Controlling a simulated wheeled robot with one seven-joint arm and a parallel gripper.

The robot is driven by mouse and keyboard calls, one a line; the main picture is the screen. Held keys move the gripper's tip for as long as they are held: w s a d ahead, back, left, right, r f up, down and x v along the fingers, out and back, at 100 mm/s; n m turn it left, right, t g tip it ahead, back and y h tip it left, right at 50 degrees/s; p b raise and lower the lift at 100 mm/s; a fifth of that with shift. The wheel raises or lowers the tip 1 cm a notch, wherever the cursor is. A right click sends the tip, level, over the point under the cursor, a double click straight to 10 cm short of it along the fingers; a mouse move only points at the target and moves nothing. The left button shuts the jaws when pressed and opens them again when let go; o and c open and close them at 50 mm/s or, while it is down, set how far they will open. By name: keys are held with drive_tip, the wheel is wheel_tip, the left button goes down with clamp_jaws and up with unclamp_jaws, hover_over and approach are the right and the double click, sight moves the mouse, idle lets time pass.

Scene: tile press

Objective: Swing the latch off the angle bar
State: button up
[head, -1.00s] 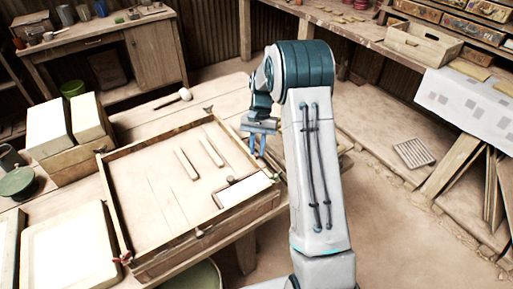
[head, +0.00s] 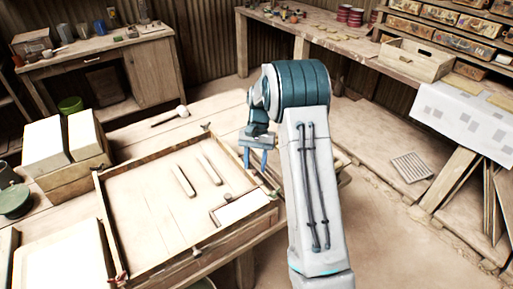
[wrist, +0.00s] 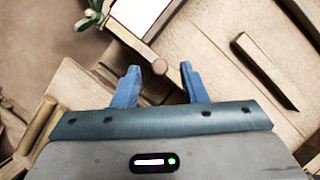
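A dark angle bar (head: 213,214) lies in the right part of the wooden tray (head: 160,258), along two sides of a white tile (head: 240,208). A small round knob (head: 226,197) shows at the bar; I take it to be part of the latch. In the wrist view, a round wooden knob (wrist: 159,67) sits by the bar, just beyond my fingertips. My gripper (head: 257,163) points down near the tray's right wall. It is open in the wrist view (wrist: 158,76), with nothing clamped between its blue fingers. The latch's full shape is unclear.
Two loose wooden strips (head: 183,181) (head: 210,168) lie in the tray. A green fitting (wrist: 88,18) shows beside the tile in the wrist view. A mallet (head: 170,116) lies behind the tray, and pale blocks (head: 45,135) stand left. Floor to the right is fairly clear.

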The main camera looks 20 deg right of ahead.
drive_tip(key=v, duration=1.3)
drive_tip(key=shift+b, duration=0.4)
drive_tip(key=s+a+r+n+t+h, duration=0.1)
drive_tip(key=s+a+r+t, duration=0.1)
drive_tip(key=s+r, duration=0.35)
drive_tip(key=s+a+r+n+t, duration=0.1)
drive_tip(key=s+a+r+n, duration=0.1)
drive_tip(key=s, duration=0.7)
drive_tip(key=s+f+n+t, duration=0.1)
drive_tip(key=s+f+t, duration=0.1)
drive_tip(key=s, duration=0.6)
drive_tip(key=s+a+f+n+t+h, duration=0.1)
drive_tip(key=s+f+t, duration=0.1)
drive_tip(key=s, duration=0.7)
drive_tip(key=shift+a+f+n, duration=0.3)
drive_tip(key=shift+n, duration=0.1)
